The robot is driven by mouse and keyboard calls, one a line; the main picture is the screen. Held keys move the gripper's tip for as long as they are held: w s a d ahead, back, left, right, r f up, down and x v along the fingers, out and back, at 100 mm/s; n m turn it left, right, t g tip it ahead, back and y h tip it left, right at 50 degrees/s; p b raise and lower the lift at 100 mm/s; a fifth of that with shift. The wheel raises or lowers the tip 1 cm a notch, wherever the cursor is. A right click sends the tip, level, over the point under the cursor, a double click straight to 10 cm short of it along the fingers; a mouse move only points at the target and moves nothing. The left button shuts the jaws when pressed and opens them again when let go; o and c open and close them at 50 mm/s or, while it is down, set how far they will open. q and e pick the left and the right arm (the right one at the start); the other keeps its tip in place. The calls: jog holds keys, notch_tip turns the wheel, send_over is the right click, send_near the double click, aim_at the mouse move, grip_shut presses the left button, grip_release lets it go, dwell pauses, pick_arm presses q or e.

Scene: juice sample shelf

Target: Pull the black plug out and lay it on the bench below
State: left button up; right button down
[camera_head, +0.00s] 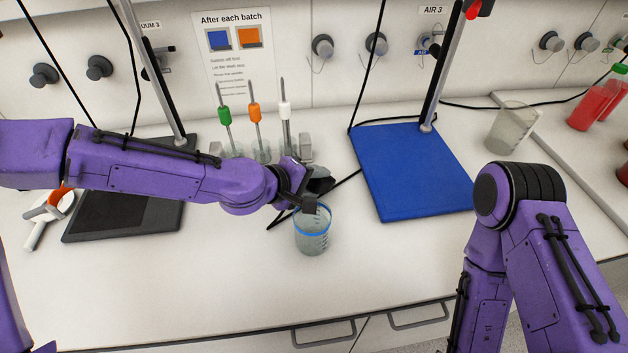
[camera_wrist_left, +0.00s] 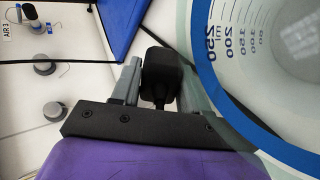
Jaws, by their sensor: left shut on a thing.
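My left gripper (camera_head: 313,187) is shut on the black plug (camera_wrist_left: 160,75), which sits between its two fingers in the left wrist view. In the head view the plug (camera_head: 321,184) is a dark shape, partly hidden by the gripper. It is away from the wall sockets, over the bench (camera_head: 190,290), just behind a beaker with a blue rim (camera_head: 312,240). I cannot tell whether the plug touches the bench. A black cable (camera_head: 345,180) shows on the bench beside the gripper. My right gripper is out of view.
The beaker's blue rim (camera_wrist_left: 225,105) is very close to the gripper in the wrist view. A rack with several probes (camera_head: 255,150) stands behind my left arm. A blue plate stand (camera_head: 410,175) is to the right, a black one (camera_head: 120,215) to the left. The front of the bench is clear.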

pick_arm(q)
jog(key=shift+r, duration=0.1)
jog(key=o, duration=1.3)
jog(key=shift+o, duration=0.2)
jog(key=p+v, duration=0.1)
jog(key=v, duration=0.9)
jog(key=shift+s, duration=0.15)
jog(key=shift+a+r, duration=0.15)
